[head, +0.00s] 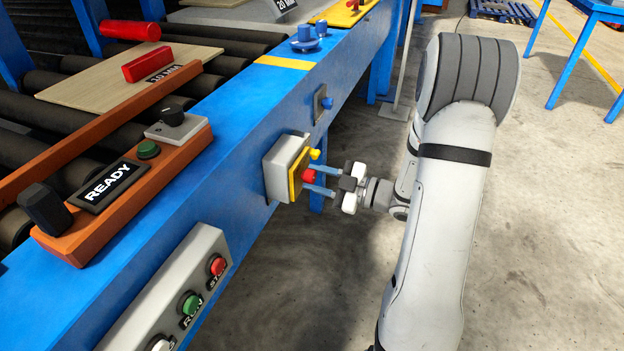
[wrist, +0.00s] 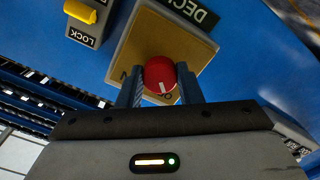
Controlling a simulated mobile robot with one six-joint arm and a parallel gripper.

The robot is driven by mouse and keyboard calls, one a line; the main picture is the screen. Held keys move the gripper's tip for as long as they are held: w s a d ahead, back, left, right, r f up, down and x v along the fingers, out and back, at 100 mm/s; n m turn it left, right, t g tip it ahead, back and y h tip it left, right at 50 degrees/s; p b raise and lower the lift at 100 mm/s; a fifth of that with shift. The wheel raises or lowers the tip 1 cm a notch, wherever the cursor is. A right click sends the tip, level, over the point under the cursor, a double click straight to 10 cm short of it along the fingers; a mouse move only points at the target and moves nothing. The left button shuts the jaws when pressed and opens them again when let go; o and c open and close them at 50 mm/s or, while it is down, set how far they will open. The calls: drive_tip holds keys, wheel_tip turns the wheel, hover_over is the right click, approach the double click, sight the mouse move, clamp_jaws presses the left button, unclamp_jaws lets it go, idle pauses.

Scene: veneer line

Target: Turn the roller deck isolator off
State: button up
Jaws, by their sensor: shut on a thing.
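The roller deck isolator is a grey box with a yellow plate (head: 297,176) on the side of the blue frame. Its red knob (head: 309,175) sticks out from the plate. In the wrist view the red knob (wrist: 159,74) sits between my two fingers, with a white mark at its lower edge. A label reading "DECK" (wrist: 190,10) is partly cut off above the plate. My gripper (head: 316,182) is shut on the knob, one finger on each side. The position lettering below the knob is partly hidden by the knob and fingers.
A yellow lock tab (wrist: 80,12) on a grey "LOCK" block sits beside the isolator. A grey button box (head: 185,290) with red and green buttons is on the frame nearer me. A "READY" panel (head: 105,190) stands above.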

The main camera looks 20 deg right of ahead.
drive_tip(key=o, duration=0.7)
drive_tip(key=shift+d, duration=0.25)
drive_tip(key=shift+c, duration=0.2)
drive_tip(key=o, duration=0.3)
drive_tip(key=shift+a, duration=0.1)
drive_tip(key=p+v, duration=0.1)
drive_tip(key=v, duration=0.7)
drive_tip(key=shift+a+p, duration=0.1)
drive_tip(key=shift+p, duration=0.2)
drive_tip(key=shift+w+r, duration=0.1)
